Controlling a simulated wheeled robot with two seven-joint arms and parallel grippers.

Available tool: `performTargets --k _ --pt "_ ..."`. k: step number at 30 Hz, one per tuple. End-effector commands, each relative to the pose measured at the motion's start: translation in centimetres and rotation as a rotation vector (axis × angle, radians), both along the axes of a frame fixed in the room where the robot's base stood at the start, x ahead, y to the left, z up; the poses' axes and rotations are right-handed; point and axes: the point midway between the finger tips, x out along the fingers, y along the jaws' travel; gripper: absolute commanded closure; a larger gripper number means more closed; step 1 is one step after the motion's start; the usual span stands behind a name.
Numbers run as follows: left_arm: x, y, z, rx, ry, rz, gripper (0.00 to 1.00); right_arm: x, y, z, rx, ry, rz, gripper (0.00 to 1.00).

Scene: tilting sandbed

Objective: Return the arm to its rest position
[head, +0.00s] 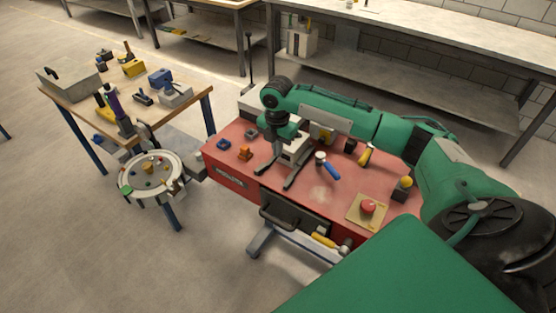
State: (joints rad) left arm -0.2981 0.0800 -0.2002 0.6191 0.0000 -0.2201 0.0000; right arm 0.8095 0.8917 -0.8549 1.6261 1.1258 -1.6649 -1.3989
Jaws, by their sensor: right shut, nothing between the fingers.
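My right arm (340,118), green with dark joints, comes in from the right and reaches over the red workbench (222,152). My right gripper (274,155) points down over the back left part of the bench, in front of a grey metal device (294,150). It is shut and holds nothing. Whether its fingertips touch the bench is hard to tell. My left gripper does not show.
On the bench stand an orange piece (245,153), a blue-handled tool (330,171), a yellow-handled tool (367,155) and a red button on a plate (367,208). A round tray (127,187) and a wooden table (83,113) with tools stand left. Open floor lies at front left.

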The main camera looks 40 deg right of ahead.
Motion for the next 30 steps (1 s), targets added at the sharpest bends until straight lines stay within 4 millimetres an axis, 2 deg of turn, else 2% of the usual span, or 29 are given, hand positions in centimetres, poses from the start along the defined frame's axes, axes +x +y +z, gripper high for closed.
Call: performTargets --k 8,11,13,17,21,27,30 --pt "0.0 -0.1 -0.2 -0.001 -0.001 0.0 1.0 0.0 0.0 1.0 0.0 0.0 0.0 1.0" --pt "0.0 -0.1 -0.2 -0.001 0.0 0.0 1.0 -0.3 0.5 0.5 0.002 0.001 -0.003 1.0" --pt "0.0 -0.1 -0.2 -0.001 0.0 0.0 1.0 -0.8 1.7 -0.5 0.006 -0.001 -0.01 1.0" --pt "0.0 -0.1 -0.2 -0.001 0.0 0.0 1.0 -2.7 5.5 -3.4 0.024 -0.015 -0.054 1.0" --pt "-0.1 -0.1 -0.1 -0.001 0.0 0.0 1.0 -5.7 10.2 -6.5 0.065 -0.043 -0.148 1.0" --pt "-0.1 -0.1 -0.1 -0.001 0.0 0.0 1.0 -10.4 15.6 -9.3 0.147 -0.08 -0.338 1.0" --pt "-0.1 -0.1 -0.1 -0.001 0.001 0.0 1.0 -12.8 17.6 -10.1 0.191 -0.096 -0.457 1.0"
